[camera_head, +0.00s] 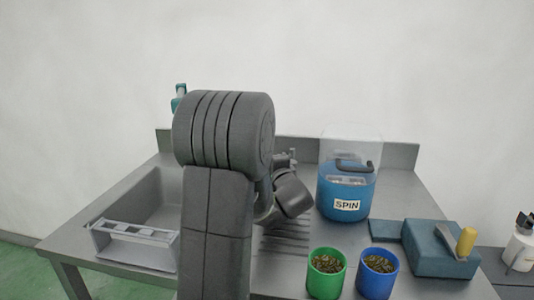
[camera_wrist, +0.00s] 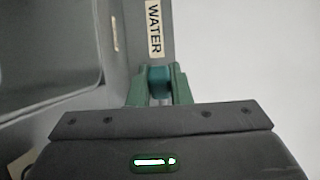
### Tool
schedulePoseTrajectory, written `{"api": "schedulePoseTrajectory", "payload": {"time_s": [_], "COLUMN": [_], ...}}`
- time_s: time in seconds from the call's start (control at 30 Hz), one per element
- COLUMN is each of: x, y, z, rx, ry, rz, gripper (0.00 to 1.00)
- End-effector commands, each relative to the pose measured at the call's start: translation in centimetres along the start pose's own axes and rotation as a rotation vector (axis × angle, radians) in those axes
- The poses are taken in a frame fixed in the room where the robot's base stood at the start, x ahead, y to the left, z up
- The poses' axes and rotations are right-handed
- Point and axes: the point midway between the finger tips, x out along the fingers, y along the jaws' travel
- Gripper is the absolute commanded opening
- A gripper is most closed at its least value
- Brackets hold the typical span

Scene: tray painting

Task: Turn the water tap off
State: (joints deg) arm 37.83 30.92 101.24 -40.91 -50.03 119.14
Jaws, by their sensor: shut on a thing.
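In the wrist view, my gripper (camera_wrist: 160,73) has its two green fingers closed on either side of a small teal part, which looks like the handle of the water tap (camera_wrist: 160,84). A label reading WATER (camera_wrist: 154,30) is on the grey surface just beyond the fingertips. In the head view, a teal piece (camera_head: 179,97) shows above the back edge of the sink, partly behind my arm; I cannot tell which part it is. My arm hides the gripper and most of the tap area there. No water stream can be made out.
The sink (camera_head: 150,200) is at the left, with a grey rack (camera_head: 135,243) at its front. A blue SPIN container (camera_head: 345,190) stands right of my arm. Green (camera_head: 326,275) and blue (camera_head: 378,278) cups and a blue block (camera_head: 437,252) are at the front right.

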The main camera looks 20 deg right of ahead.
Motion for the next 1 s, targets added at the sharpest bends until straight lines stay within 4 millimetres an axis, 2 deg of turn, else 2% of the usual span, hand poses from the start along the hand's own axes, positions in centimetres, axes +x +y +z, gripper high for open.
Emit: {"api": "schedulePoseTrajectory", "payload": {"time_s": [0.33,0.8,0.83,0.9,0.93,1.0], "x": [-0.70,-0.76,-0.76,-0.76,-0.76,-0.75], "y": [0.06,0.19,0.19,0.17,0.16,0.13], "z": [-0.38,-0.42,-0.42,-0.42,-0.42,-0.42], "rx": [0.001,-0.001,-0.001,-0.001,-0.001,-0.001], "ry": [-0.076,-0.085,-0.085,-0.084,-0.084,-0.084], "rz": [0.003,0.002,0.002,0.002,0.001,0.001], "gripper": [0.00,0.00,0.20,0.34,0.40,0.40]}}
